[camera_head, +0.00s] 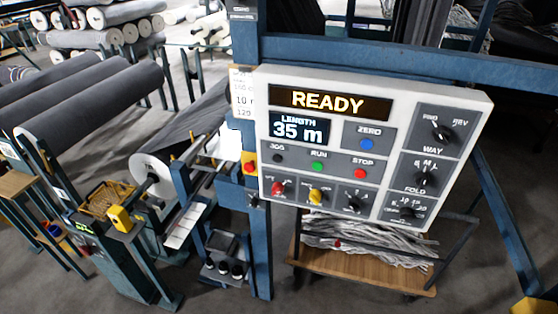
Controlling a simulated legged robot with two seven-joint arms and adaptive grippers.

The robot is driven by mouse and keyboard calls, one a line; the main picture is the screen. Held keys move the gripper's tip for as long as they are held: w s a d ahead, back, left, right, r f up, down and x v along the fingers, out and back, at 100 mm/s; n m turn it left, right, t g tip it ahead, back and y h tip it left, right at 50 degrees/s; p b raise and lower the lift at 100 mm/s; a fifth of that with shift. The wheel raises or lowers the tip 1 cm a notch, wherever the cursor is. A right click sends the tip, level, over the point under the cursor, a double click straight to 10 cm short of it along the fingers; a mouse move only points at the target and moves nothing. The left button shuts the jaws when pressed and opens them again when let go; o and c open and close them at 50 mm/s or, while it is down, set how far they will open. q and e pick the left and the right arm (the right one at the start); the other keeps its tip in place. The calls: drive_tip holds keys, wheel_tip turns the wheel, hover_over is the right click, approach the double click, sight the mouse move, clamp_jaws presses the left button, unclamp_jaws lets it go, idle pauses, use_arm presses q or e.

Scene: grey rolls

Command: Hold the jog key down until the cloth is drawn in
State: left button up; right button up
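A white control panel (384,84) is mounted on a blue post right of centre. The jog key (277,157) is a small dark button at the left of its key row, under a label that is hard to read. A green RUN key (316,167) and a red STOP key (360,173) sit to its right. The display (320,103) reads READY, and the length display (299,129) reads 35 m. Grey cloth (195,119) lies on a roll left of the post; its path into the machine is partly hidden. Neither of my grippers is in view.
A red button on a yellow box (249,168) is on the post beside the panel. Large grey rolls (95,100) rest on blue stands at left. Blue beams frame the panel.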

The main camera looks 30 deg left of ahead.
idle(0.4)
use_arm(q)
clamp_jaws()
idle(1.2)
